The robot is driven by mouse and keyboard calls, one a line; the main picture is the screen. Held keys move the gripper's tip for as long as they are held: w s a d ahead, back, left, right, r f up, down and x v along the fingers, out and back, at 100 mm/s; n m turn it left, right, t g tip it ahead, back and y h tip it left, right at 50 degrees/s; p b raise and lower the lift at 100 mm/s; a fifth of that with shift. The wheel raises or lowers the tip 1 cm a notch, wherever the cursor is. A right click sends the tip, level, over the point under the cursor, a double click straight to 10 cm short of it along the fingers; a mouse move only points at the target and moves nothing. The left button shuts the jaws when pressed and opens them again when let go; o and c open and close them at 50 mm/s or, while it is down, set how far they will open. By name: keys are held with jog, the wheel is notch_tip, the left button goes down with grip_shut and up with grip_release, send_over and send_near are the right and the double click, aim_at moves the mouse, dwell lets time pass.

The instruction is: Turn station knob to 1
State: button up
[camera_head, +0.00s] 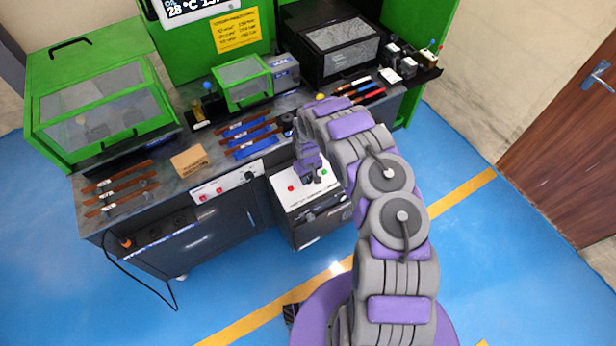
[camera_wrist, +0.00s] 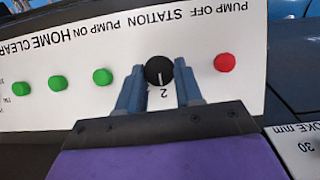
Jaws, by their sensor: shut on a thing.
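The station knob (camera_wrist: 159,70) is a round black knob with a white mark, on a white panel (camera_wrist: 60,110) whose lettering appears upside down in the wrist view. The mark points toward the printed 2 at the knob's lower edge. No 1 is visible around the knob. My gripper (camera_wrist: 159,76) is shut on the knob, one grey-blue finger on each side. In the head view my gripper (camera_head: 308,172) is over the white panel (camera_head: 298,200) of the low cabinet, and it hides the knob there.
A red button (camera_wrist: 225,62) sits beside the knob, under PUMP OFF. Several green buttons (camera_wrist: 103,77) line the other side. A workbench (camera_head: 150,215) with copper-coloured bars stands left of the cabinet. Blue floor (camera_head: 500,270) is clear at the right.

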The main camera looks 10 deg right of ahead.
jog(key=n+b, duration=0.1)
jog(key=n+h+b, duration=0.1)
jog(key=n, duration=0.1)
jog(key=n+t+b, duration=0.1)
jog(key=shift+s+a+f+n+h+b, duration=0.2)
jog(key=shift+s+n+h+b, duration=0.1)
jog(key=shift+h+b, duration=0.1)
jog(key=shift+n+t+h+b, duration=0.6)
jog(key=shift+n+t+b, duration=0.1)
jog(key=shift+n+b, duration=0.7)
jog(key=shift+s, duration=0.1)
jog(key=o, duration=1)
jog(key=shift+r, duration=0.1)
jog(key=shift+o, duration=0.2)
jog(key=p+v, duration=0.5)
jog(key=v, duration=1.2)
jog(key=shift+r+p, duration=0.15)
jog(key=shift+p, duration=0.2)
